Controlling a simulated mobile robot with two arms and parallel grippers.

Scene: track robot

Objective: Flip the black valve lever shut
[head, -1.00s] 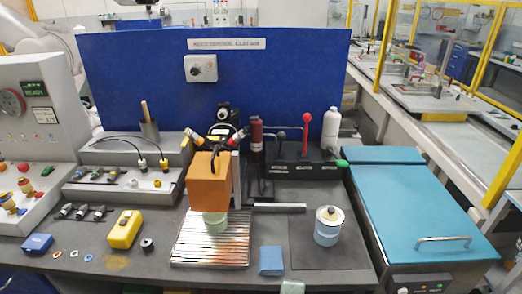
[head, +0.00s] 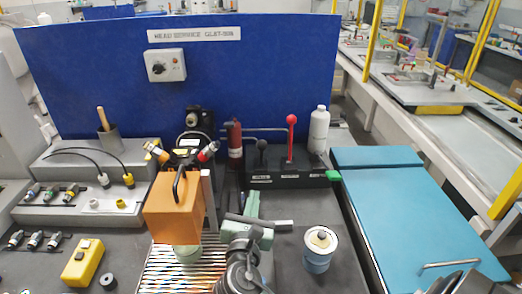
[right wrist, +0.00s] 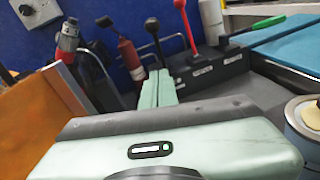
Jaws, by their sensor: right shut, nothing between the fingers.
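The black valve lever (head: 261,146) has a round black knob and stands roughly upright at the left end of a black valve block (head: 285,181). It also shows in the right wrist view (right wrist: 152,26), with its lower shaft behind my fingers. My right gripper (head: 253,194) is shut and empty, its pale green fingers pointing toward the block. In the right wrist view the fingertips (right wrist: 159,74) appear just in front of the lever's base. I cannot tell whether they touch it.
A red-knobbed lever (head: 291,121) and a green handle (head: 333,175) are on the same block. An orange box (head: 174,210) with a black handle stands left of my right gripper. A blue-and-white can (head: 319,250) stands to the right. A white bottle (head: 319,130) is behind.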

